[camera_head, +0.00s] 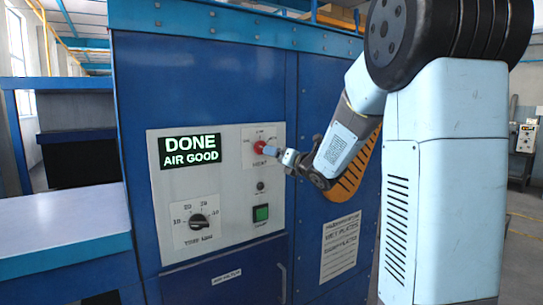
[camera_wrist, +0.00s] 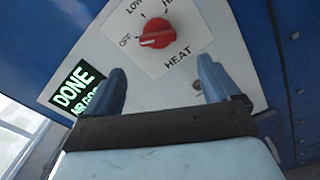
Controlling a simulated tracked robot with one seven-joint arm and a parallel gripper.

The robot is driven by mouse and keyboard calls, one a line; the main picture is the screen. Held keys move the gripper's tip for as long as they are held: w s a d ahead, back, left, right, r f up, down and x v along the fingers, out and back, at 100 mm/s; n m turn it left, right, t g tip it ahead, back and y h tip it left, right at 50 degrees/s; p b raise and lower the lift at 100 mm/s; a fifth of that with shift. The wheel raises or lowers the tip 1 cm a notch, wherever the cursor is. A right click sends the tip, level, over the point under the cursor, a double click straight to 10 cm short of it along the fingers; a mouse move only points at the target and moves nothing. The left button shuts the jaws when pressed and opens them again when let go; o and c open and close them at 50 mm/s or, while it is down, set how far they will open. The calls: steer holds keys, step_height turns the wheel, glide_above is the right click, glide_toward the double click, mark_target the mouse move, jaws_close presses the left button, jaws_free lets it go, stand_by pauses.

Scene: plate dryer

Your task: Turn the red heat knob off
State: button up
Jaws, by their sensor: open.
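The red heat knob (camera_head: 259,147) is on the upper right of the dryer's pale control panel. In the wrist view, the red knob (camera_wrist: 158,33) sits on a white plate marked OFF, LOW and HEAT, with another label partly cut off at the top. Its raised bar lies roughly sideways, with its left end toward OFF. My gripper (camera_head: 271,151) is close in front of the knob in the head view. In the wrist view, my gripper (camera_wrist: 161,72) is open, with blue fingers spread apart and nothing between them; the knob appears beyond the fingertips.
A green-lit display (camera_head: 190,151) reads DONE AIR GOOD. A black timer dial (camera_head: 199,221), a green button (camera_head: 261,213) and a small dark knob (camera_head: 260,186) are on the same panel. A metal table (camera_head: 60,226) stands at left.

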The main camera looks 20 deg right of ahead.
steer(key=shift+v, duration=2.05)
steer(key=s+d+f+m+g+h, duration=0.15)
steer(key=s+m+g+h, duration=0.45)
steer(key=s+m, duration=1.2)
steer(key=s+a+f+m+g, duration=0.2)
steer(key=s+f+m, duration=0.1)
steer(key=s+m, duration=0.5)
steer(key=s+a+f+m+g, duration=0.3)
steer(key=s+m, duration=0.4)
steer(key=s, duration=0.2)
steer(key=shift+a+m+g, duration=0.25)
steer(key=shift+m+g, duration=0.05)
steer(key=shift+m, duration=0.1)
